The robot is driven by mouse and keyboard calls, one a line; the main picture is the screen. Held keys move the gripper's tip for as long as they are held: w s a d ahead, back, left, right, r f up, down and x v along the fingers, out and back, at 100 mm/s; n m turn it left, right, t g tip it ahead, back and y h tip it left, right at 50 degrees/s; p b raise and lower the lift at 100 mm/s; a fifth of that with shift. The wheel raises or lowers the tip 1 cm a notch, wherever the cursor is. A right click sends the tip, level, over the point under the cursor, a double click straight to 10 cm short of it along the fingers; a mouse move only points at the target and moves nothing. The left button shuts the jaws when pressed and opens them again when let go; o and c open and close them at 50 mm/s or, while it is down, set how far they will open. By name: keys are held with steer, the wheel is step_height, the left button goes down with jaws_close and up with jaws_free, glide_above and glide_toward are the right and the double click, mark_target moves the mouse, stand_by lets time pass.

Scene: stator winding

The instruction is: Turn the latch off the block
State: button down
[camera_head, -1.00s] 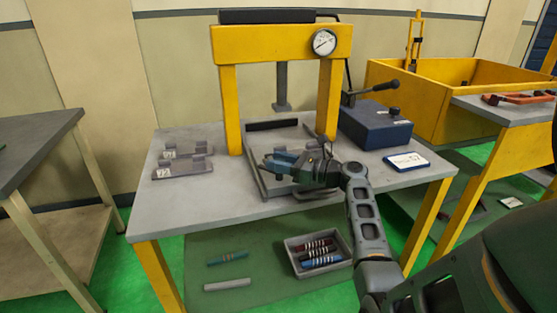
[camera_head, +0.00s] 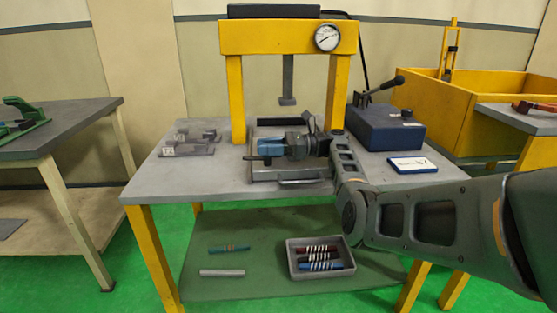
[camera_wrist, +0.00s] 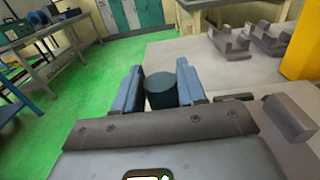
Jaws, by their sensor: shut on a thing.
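My gripper (camera_wrist: 160,88) has blue fingers, shut on a dark cylindrical piece (camera_wrist: 161,88) with a round flat end. In the head view my gripper (camera_head: 268,149) points left over the press base, and a dark end of the held piece (camera_head: 250,158) shows past the fingers. I cannot tell whether this piece is the latch. A grey-brown block (camera_wrist: 289,117) stands just right of the fingers in the wrist view. My wrist hides much of the press base, and no latch can be made out clearly.
A yellow press frame (camera_head: 236,100) with a dial gauge (camera_head: 327,38) stands over the base. A blue pump box (camera_head: 385,128) and a label card (camera_head: 412,167) lie right. Grey V-supports (camera_head: 187,150) stand left. A tray (camera_head: 291,263) sits on the lower shelf.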

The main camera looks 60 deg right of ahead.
steer(key=shift+n+g+y+b, duration=0.3)
steer(key=shift+y+b, duration=0.1)
steer(key=shift+b, duration=0.05)
stand_by(0.3)
steer(key=c, duration=0.8)
jaws_free()
